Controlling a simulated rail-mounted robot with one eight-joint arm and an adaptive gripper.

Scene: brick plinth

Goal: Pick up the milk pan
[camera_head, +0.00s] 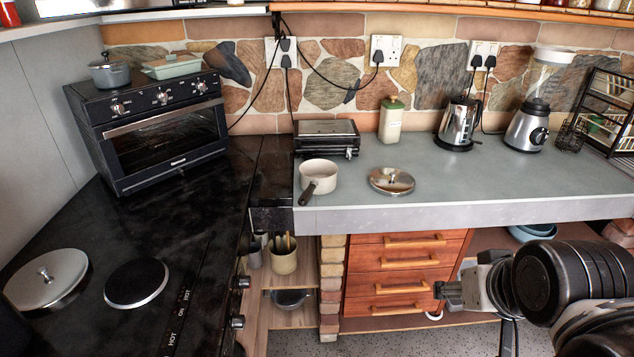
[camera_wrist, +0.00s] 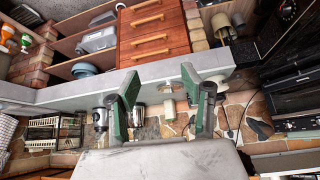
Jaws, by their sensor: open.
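The milk pan (camera_head: 318,174) is a small cream pan with a dark handle. It stands upright on the grey counter (camera_head: 470,185), near the counter's left front corner, with its handle pointing toward the front edge. My gripper (camera_head: 440,291) is low at the right in the head view, in front of the drawers and well apart from the pan. In the wrist view, my gripper (camera_wrist: 160,92) shows two green-padded fingers spread apart with nothing between them. The wrist picture is upside down, and I cannot clearly make out the pan there.
A canister (camera_head: 391,120), kettle (camera_head: 459,123) and blender (camera_head: 528,125) line the back. The front right of the counter is clear. Wooden drawers (camera_head: 400,262) are below.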

